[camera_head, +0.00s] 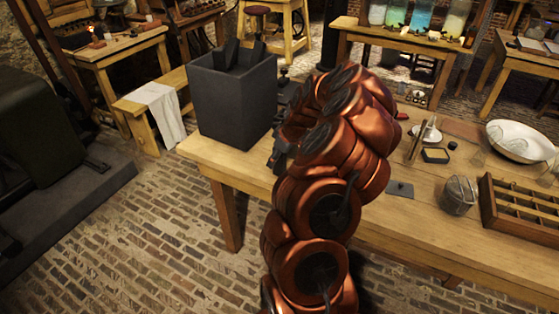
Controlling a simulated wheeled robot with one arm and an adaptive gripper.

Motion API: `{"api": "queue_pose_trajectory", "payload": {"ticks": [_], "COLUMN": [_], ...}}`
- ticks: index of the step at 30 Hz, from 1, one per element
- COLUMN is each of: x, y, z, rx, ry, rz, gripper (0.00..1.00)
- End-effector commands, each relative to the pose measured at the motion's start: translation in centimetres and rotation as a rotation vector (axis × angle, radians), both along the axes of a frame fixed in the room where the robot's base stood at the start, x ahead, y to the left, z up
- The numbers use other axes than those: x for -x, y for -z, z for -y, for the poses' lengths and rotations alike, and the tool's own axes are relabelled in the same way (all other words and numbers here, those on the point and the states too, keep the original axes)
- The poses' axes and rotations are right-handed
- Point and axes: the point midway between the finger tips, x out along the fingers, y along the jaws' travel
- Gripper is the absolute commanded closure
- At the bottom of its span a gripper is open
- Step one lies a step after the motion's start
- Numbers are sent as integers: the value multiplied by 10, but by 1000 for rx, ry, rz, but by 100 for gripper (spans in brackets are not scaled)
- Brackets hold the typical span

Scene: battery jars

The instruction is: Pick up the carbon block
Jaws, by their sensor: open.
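I cannot tell which is the carbon block. A flat dark piece (400,189) also lies on the table right of my arm. My gripper (277,155) is partly visible as dark parts beside my copper-coloured arm, just right of the bin. It is open; my arm hides most of it and the table behind.
The table (420,222) also bears a white bowl (520,140), a metal pot (459,195), a divided wooden tray (522,210) and small tools. A bench with a white cloth (161,112) stands left. The brick floor (150,240) in front is clear.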

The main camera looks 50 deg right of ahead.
Motion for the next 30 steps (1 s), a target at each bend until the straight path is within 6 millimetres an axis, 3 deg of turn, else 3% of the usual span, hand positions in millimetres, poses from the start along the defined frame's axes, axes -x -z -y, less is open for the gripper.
{"api": "queue_pose_trajectory", "payload": {"ticks": [2, 19, 30], "x": [0, 0, 0], "y": [0, 0, -1], "z": [0, 0, 0], "rx": [0, 0, 0], "ry": [0, 0, 0], "rz": [0, 0, 0], "gripper": [42, 100, 100]}}
